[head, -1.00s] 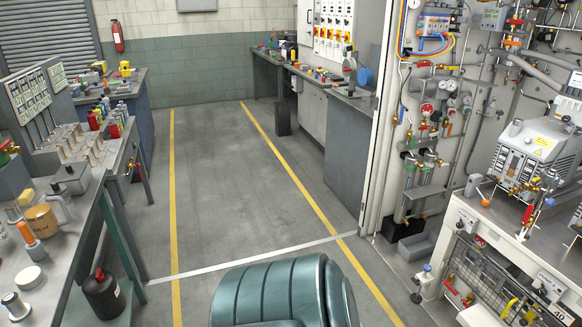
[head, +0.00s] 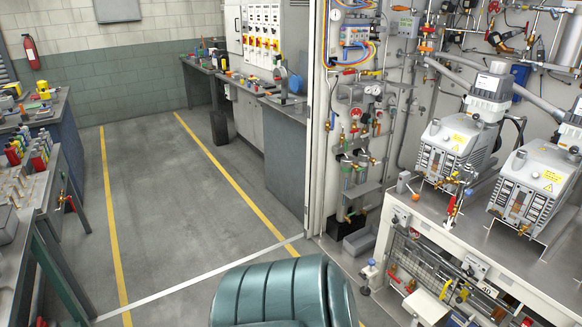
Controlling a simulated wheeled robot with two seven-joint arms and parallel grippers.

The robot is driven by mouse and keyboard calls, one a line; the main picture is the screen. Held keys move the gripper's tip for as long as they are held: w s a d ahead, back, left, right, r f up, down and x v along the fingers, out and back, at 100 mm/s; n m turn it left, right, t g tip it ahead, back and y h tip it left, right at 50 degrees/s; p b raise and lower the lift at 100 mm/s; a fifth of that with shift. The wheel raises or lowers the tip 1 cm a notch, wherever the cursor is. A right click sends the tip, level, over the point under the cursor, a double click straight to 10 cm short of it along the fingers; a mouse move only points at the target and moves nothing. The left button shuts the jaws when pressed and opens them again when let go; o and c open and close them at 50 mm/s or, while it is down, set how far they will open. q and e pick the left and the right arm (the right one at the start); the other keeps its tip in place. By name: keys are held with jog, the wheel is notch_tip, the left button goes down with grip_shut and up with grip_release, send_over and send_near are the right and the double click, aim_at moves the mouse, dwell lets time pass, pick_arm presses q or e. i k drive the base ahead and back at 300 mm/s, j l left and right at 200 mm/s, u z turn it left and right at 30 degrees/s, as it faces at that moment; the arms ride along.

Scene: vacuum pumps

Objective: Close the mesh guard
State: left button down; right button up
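A dark wire mesh panel (head: 418,262), which looks like the mesh guard, is at the lower right under the white-fronted bench (head: 440,232). Pipes and small coloured valves show around and below it. Its lower part is cluttered and small, and I cannot tell whether it stands open or closed. Two grey vacuum pumps stand on the bench above it, a nearer one (head: 535,185) and a farther one (head: 455,145). Neither of my grippers is in view.
A tall panel of valves and hoses (head: 365,130) stands behind the bench. A grey bin (head: 360,243) sits on the floor beside it. A workbench (head: 45,200) runs along the left. The floor (head: 180,185) between the yellow lines is clear.

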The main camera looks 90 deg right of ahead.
aim_at(442, 296)
jog(key=j+z, duration=0.15)
jog(key=z, duration=3.65)
